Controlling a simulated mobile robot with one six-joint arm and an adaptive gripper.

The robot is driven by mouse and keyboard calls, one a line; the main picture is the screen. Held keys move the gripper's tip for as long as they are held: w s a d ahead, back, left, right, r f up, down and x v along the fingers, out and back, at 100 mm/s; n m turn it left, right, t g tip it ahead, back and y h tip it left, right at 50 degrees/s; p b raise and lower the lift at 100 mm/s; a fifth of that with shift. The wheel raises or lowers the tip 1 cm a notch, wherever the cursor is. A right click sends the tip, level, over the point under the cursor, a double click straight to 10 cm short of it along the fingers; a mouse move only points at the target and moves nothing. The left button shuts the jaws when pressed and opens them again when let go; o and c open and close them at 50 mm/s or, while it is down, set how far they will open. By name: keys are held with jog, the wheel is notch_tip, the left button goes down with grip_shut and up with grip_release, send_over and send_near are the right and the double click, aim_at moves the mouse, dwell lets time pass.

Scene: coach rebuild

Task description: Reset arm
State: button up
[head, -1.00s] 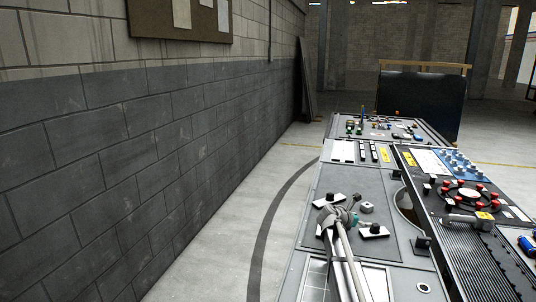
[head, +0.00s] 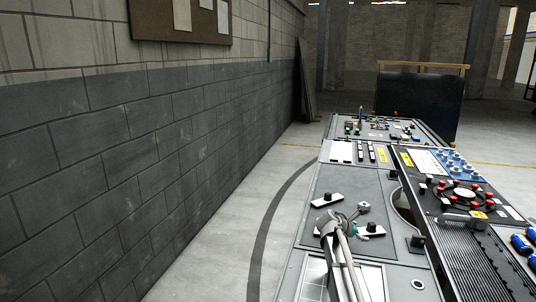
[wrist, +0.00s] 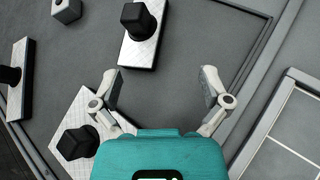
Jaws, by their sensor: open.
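My gripper (head: 349,215) hangs low over the grey panel (head: 345,185) at the near end of the long bench. In the wrist view my gripper (wrist: 160,84) has its two grey fingers spread wide, with nothing between them. A white plate with a black knob (wrist: 140,35) lies beyond the fingertips. A second such plate (wrist: 84,143) lies partly under the left finger, and a third (wrist: 18,82) is at the left edge. Two such plates show in the head view, left (head: 327,200) and right (head: 371,230) of my arm. I cannot tell the exact height.
A grey block (head: 364,206) sits near my gripper. To the right is a raised console with a ring of red knobs (head: 465,194), a ribbed black surface (head: 462,257) and blue cylinders (head: 521,244). A block wall (head: 140,170) runs along the left, with clear floor (head: 235,235) between.

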jog(key=s+a+m+g+y+p, duration=0.1)
jog(key=s+a+m, duration=0.1)
jog(key=s, duration=0.3)
jog(key=s+a+m+g+y+p, duration=0.1)
jog(key=s+a+m+y+p, duration=0.1)
jog(key=s+m, duration=0.3)
jog(key=s+a+f+m+y+p, duration=0.1)
jog(key=s+a+m+p, duration=0.1)
jog(key=s, duration=0.3)
jog(key=shift+s+a+m+g+y, duration=0.3)
jog(key=shift+a+m+g+y, duration=0.1)
jog(key=shift+a+m, duration=0.25)
jog(key=s+a+m+g+y+p, duration=0.1)
jog(key=s+a+m+y, duration=0.1)
jog(key=s, duration=0.3)
jog(key=s+a+r+m+y+p, duration=0.1)
jog(key=s+a+m+y+p, duration=0.1)
jog(key=s+a+m, duration=0.2)
jog(key=s+a+r+m+g+y+p, duration=0.1)
jog(key=s+a+m+p, duration=0.1)
jog(key=s+a+m, duration=0.2)
jog(key=shift+s+g+y, duration=0.3)
jog(key=shift+s+y, duration=0.1)
jog(key=shift+s, duration=1.1)
